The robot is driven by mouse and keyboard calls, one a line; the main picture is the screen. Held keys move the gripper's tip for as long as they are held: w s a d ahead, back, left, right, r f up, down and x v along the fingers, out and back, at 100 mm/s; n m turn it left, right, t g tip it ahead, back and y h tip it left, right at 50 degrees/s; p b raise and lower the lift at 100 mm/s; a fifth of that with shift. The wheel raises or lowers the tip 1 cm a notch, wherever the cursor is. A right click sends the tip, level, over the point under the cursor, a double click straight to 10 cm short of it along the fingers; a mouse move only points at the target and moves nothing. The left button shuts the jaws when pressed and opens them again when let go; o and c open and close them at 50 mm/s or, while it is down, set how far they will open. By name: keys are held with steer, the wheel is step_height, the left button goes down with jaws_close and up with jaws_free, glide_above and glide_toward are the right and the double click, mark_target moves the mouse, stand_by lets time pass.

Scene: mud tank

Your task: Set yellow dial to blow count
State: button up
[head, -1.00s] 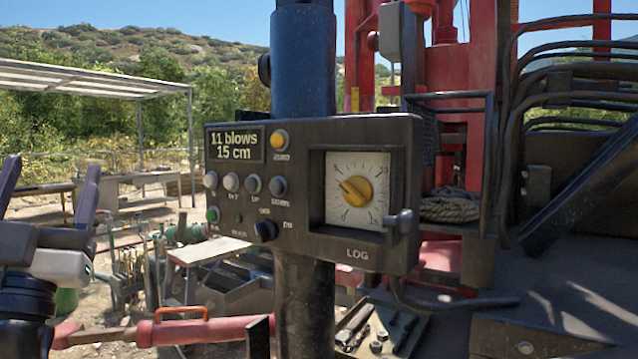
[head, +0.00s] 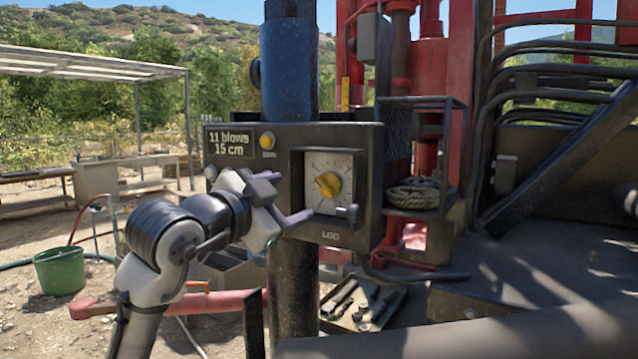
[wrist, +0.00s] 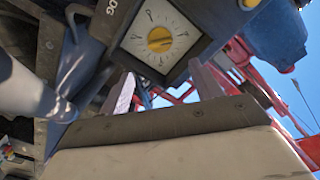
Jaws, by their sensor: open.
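The yellow dial (head: 328,184) sits on a white scale face in a dark recessed window, right of centre on a black control box (head: 365,160). Its exact pointer setting is too small to read. The box's display (head: 229,144) reads "11 blows 15 cm". My gripper (head: 292,199) is in front of the box, lower left of the dial and apart from it. In the wrist view the dial (wrist: 160,40) shows ahead, above the gap between my two spread fingers (wrist: 160,92). My gripper is open with nothing between the fingers. My arm hides most of the box's lower-left buttons.
A small grey knob or latch (head: 350,213) sticks out at the window's lower right. A blue-and-black post (head: 290,70) passes behind the box. A tool tray (head: 362,305) lies below. A coiled rope (head: 412,194) rests on a shelf to the right.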

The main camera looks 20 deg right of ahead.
mark_target(323, 185)
steer(key=p+x, duration=0.3)
steer(key=x, duration=0.7)
steer(key=shift+w+d+r, duration=0.1)
steer(key=shift+w+d, duration=0.1)
steer(key=shift+d, duration=0.1)
steer(key=c, duration=1)
steer(key=shift+o, duration=0.2)
